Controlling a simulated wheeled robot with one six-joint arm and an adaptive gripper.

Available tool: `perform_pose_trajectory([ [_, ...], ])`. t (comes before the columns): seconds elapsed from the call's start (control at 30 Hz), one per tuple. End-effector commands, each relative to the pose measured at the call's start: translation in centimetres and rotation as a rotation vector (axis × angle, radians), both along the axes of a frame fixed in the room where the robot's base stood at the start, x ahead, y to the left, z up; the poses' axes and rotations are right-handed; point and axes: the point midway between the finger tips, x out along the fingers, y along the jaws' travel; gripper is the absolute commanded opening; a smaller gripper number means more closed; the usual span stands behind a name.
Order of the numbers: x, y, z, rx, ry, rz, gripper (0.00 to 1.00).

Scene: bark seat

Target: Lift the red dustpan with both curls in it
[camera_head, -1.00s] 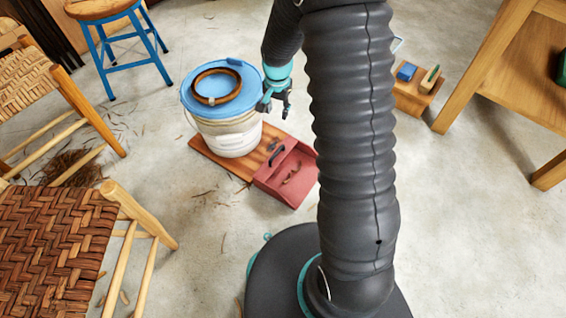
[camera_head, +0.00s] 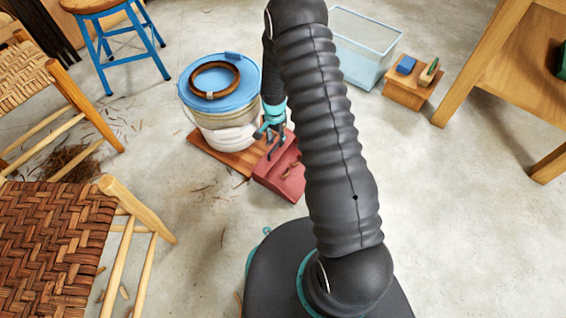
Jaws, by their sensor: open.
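The red dustpan (camera_head: 277,181) lies on the floor at the front right end of a reddish-brown board, partly behind my arm. Some brown curl shows inside it near its right side; I cannot tell whether both curls are there. My gripper (camera_head: 271,152) is open and points down at the dustpan's rear, where its dark handle is. The gripper hides most of the handle, and I cannot tell whether the fingers touch it.
A white bucket (camera_head: 228,137) with a blue lid and a brown ring stands on the board (camera_head: 238,160), close left of my gripper. A glass tank (camera_head: 362,52) and a small wooden stool (camera_head: 404,92) stand behind right. A woven chair (camera_head: 55,225) is at left. Floor at right is clear.

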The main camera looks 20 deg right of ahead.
Motion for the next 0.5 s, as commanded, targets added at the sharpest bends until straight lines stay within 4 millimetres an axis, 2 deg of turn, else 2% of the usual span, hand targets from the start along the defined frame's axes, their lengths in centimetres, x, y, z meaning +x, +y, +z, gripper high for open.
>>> perform_pose_trajectory([
  [0.27, 0.0, 0.0, -1.5, -0.001, 0.001, 0.0, 0.43],
  [0.5, 0.2, 0.1, -4.6, 0.0, 0.003, 0.0, 0.43],
])
